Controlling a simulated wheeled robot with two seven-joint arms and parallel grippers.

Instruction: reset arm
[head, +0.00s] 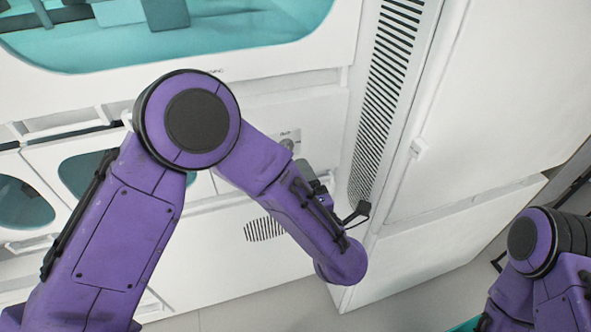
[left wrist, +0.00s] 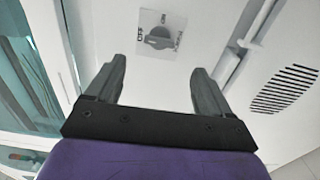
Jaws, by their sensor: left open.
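My left arm (head: 200,120) is purple and crosses the head view from the lower left, bent at a round black-capped joint, with its far end pointing down near the centre. My left gripper (left wrist: 158,88) shows in the left wrist view with its two dark fingers apart and nothing between them. It faces a white panel with a small square plate bearing a round knob (left wrist: 160,38). The knob (head: 288,143) also shows beside my forearm in the head view. My right arm (head: 545,265) is at the lower right edge; its gripper is out of view.
A white cabinet (head: 480,110) with a slatted vent strip (head: 388,80) stands to the right. A large teal-lined window (head: 200,45) is at the upper left, with smaller teal windows below. Grey floor (head: 250,315) shows at the bottom.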

